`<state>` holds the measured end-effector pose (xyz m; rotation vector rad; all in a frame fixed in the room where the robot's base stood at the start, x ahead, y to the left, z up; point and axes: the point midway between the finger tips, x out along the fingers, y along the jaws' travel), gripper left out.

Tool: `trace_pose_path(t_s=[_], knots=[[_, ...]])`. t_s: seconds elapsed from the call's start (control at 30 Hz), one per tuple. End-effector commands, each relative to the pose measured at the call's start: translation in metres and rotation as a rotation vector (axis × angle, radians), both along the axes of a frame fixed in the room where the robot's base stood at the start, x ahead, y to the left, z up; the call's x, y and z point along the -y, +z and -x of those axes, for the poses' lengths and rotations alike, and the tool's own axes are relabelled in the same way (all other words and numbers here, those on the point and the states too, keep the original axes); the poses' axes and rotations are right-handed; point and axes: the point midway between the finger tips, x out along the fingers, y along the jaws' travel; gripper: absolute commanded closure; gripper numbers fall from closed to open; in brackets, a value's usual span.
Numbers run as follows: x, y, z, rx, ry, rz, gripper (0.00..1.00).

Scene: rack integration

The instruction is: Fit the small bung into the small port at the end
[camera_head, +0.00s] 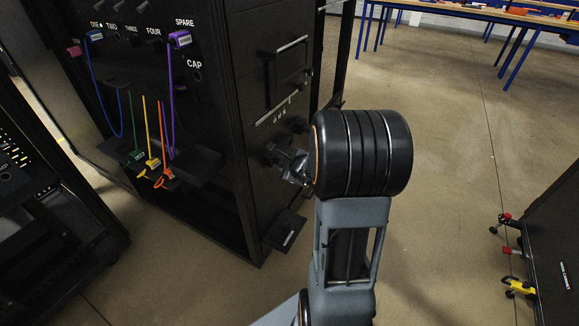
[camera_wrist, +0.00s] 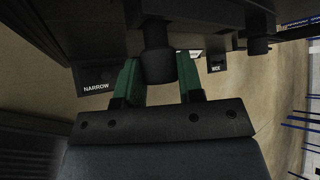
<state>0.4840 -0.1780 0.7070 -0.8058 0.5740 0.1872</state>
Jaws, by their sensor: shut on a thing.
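In the wrist view, my gripper (camera_wrist: 160,76) has its two green-padded fingers on either side of a dark round bung (camera_wrist: 158,64). It is shut on this bung. The bung's far end meets a dark stem or socket on the rack side, and I cannot tell whether it is inside a port or only against it. In the head view, my gripper (camera_head: 294,165) is close to the side face of the black rack (camera_head: 245,120), low down, partly hidden by my wrist. The small port itself is hidden.
A plate marked NARROW (camera_wrist: 96,82) and one marked WIDE (camera_wrist: 216,62) flank the fingers. Another dark knob (camera_wrist: 258,46) is to the right. A small ledge (camera_head: 286,232) juts out below my gripper. Coloured cables hang on the rack's left face.

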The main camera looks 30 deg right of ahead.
Motion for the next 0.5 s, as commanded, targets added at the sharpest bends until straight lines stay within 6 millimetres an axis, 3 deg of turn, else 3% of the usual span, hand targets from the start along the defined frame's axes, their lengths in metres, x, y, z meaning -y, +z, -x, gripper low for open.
trace_pose_path(t_s=[0.5], knots=[[-0.006, 0.000, -0.012, 0.001, 0.001, 0.001, 0.90]])
